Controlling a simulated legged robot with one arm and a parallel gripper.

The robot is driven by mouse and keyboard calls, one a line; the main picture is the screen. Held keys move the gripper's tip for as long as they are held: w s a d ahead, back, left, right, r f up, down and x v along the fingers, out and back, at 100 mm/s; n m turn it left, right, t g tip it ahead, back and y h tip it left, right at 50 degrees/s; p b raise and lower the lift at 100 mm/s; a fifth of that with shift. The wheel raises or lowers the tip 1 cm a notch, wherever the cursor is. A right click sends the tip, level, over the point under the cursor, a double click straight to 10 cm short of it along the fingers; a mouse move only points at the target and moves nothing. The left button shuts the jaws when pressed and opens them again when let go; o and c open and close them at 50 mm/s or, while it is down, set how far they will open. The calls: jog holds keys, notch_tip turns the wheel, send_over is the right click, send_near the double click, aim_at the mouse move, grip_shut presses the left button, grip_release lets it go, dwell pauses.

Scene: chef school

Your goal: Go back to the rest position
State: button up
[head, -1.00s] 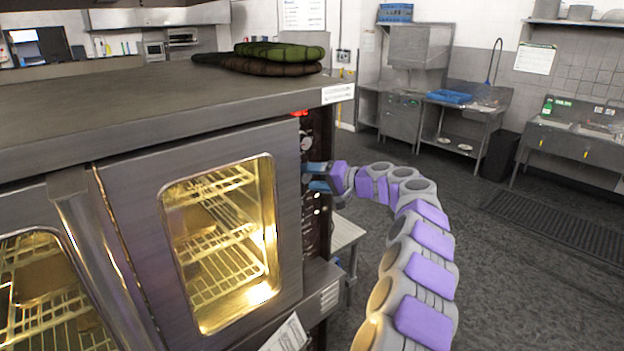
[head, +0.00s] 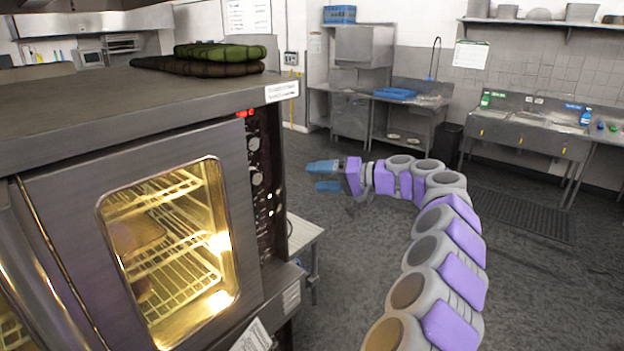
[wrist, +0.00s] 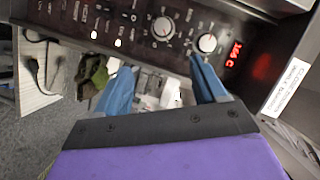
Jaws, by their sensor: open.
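My gripper (head: 322,176) is open and empty in the head view, held in the air to the right of the oven's control panel (head: 262,185). A clear gap separates its blue fingers from the panel. In the wrist view the two blue fingers of my gripper (wrist: 160,85) are spread apart, with nothing between them. Beyond them the panel shows knobs (wrist: 207,43), switches and a lit red display (wrist: 234,54). My arm curves from the bottom right of the head view toward the oven.
The oven (head: 60,190) has its lit glass door shut. Folded green and dark cloths (head: 220,52) lie on top. A small table (head: 303,235) stands beside the oven. Sinks (head: 535,125) and a steel washing unit (head: 365,85) line the back. Open floor lies on the right.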

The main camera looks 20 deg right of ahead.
dwell(0.5)
jog(key=s+a+f+n+g+b, duration=0.15)
jog(key=s+a+g, duration=0.25)
jog(key=s+a, duration=0.5)
jog(key=s+a+f+n+g+b, duration=0.1)
jog(key=s+a+n+g+b, duration=0.35)
jog(key=a, duration=0.95)
jog(key=s+a+f+m+h, duration=0.1)
jog(key=s+a+f+h, duration=0.2)
jog(key=s, duration=0.6)
jog(key=s+d+f+m+g+h+b, duration=0.1)
jog(key=s+d+f+h, duration=0.3)
jog(key=s+f, duration=0.7)
jog(key=s+d+f+m+g+h+b, duration=0.1)
jog(key=s+d+f+h, duration=0.4)
jog(key=s+f, duration=0.6)
jog(key=s+d+g+b, duration=0.1)
jog(key=s+d+b, duration=0.1)
jog(key=s, duration=0.4)
jog(key=shift+s+f+b, duration=0.25)
jog(key=shift+f+b, duration=0.15)
jog(key=shift+g, duration=0.25)
